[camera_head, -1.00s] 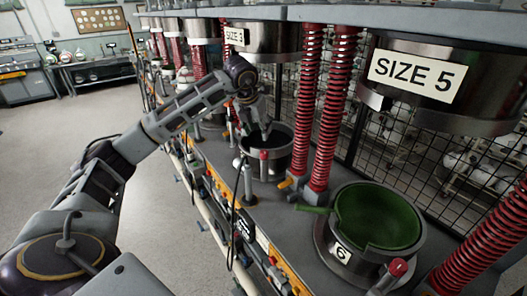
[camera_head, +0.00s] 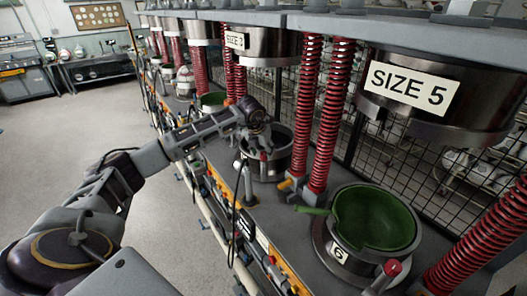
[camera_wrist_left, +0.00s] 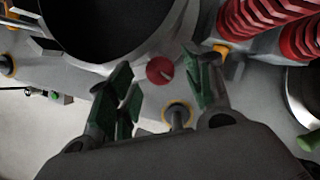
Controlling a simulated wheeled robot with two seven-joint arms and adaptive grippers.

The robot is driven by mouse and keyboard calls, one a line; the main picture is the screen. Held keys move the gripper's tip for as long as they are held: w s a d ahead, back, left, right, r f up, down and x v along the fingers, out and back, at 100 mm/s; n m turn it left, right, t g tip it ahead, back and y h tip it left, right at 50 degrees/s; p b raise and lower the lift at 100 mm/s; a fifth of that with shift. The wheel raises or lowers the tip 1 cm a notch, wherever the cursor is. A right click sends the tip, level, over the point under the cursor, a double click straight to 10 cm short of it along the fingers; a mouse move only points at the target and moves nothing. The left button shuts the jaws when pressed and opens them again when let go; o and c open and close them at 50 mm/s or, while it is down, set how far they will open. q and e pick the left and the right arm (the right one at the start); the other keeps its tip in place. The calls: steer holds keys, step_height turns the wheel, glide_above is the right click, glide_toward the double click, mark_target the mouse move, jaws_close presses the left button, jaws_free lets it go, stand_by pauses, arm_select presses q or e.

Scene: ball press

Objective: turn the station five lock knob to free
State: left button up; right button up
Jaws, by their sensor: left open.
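My left gripper (camera_head: 262,152) is at the front rim of a dark, open metal pot (camera_head: 270,165) at the middle station. In the left wrist view, my left gripper (camera_wrist_left: 158,78) has its green-padded fingers spread apart. A round red knob (camera_wrist_left: 160,70) shows in the gap between them, with a light mark on its face. I cannot tell whether the fingers touch it. In the head view the gripper partly covers this knob. No station number shows on this pot. My right gripper is not in view.
The nearest station holds a green-lined bowl (camera_head: 376,218) with a "6" tag and another red knob (camera_head: 392,267). A "SIZE 5" sign (camera_head: 408,88) hangs above it. Red springs (camera_head: 325,110) stand right of the middle pot. The floor (camera_head: 60,150) at left is clear.

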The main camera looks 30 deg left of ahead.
arm_select(q)
steer(key=shift+w+f, duration=0.25)
steer(key=shift+f, duration=0.45)
steer(key=c, duration=1)
steer(key=shift+f+n+y+b, duration=0.1)
steer(key=shift+n+y+b, duration=0.2)
steer(key=shift+n+b, duration=0.5)
steer(key=shift+n+y+b, duration=0.5)
steer(key=shift+n+b, duration=0.5)
steer(key=shift+n, duration=0.5)
steer(key=shift+g, duration=0.3)
steer(key=o, duration=1)
steer(key=shift+d+r, duration=0.1)
steer(key=shift+r, duration=0.15)
